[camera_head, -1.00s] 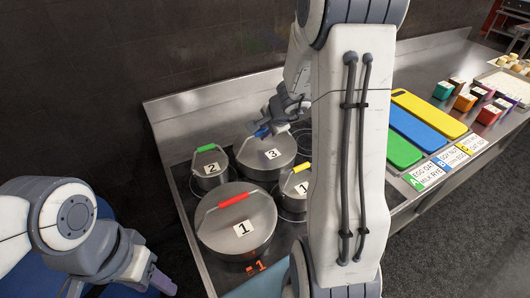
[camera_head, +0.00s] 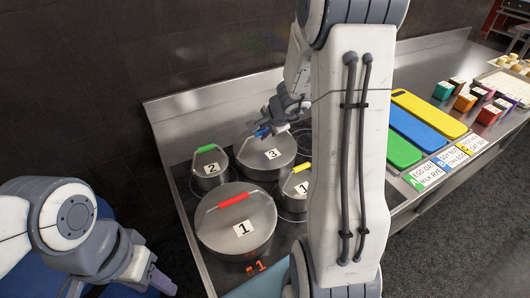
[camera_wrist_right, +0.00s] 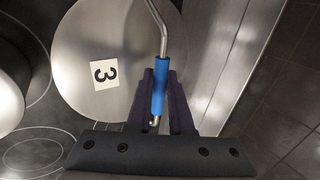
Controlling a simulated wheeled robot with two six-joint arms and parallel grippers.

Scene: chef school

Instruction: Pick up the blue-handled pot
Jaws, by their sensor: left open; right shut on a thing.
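The blue-handled pot (camera_head: 255,153) is steel with a lid labelled 3 and stands at the back of the stove. Its blue handle (camera_wrist_right: 160,84) shows in the right wrist view between the fingers of my right gripper (camera_wrist_right: 160,100). My right gripper is shut on that handle; in the head view it (camera_head: 265,130) is above the pot's far side. The pot appears level on the stove. My left gripper (camera_head: 160,284) is open and empty at the lower left, away from the pots; only part of it shows.
A green-handled pot 2 (camera_head: 210,170), a red-handled pot 1 (camera_head: 237,228) and a yellow-handled pot (camera_head: 293,190) stand close around it. The back wall panel (camera_head: 190,103) is right behind. Coloured boards (camera_head: 420,130) lie to the right, beyond my right arm.

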